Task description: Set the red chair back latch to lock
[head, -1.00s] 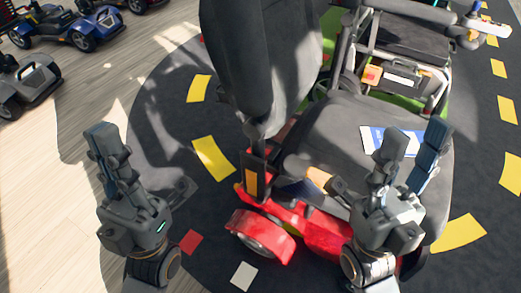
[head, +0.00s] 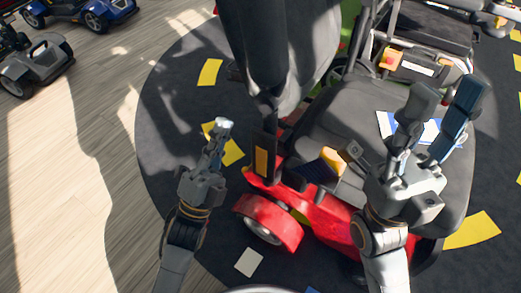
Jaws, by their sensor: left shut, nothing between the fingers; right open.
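The red chair (head: 335,228) has a red base, a dark grey seat (head: 345,112) and a tall dark backrest (head: 275,45) on its left side. At the foot of the backrest is a dark bracket with an orange panel (head: 262,162). A yellow-orange piece (head: 333,160) shows at the near seat edge. I cannot tell which of these is the back latch or how it is set. My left gripper (head: 224,126) is shut and empty, left of the bracket and apart from it. My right gripper (head: 446,100) is open and empty over the seat's right part, hiding some of it.
A blue-and-white card (head: 385,122) lies on the seat, partly hidden. Behind stands another chair frame with an orange box and red button (head: 389,60). Grey (head: 38,68) and blue (head: 85,12) scooters stand upper left. Wooden floor (head: 95,190) at left is clear.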

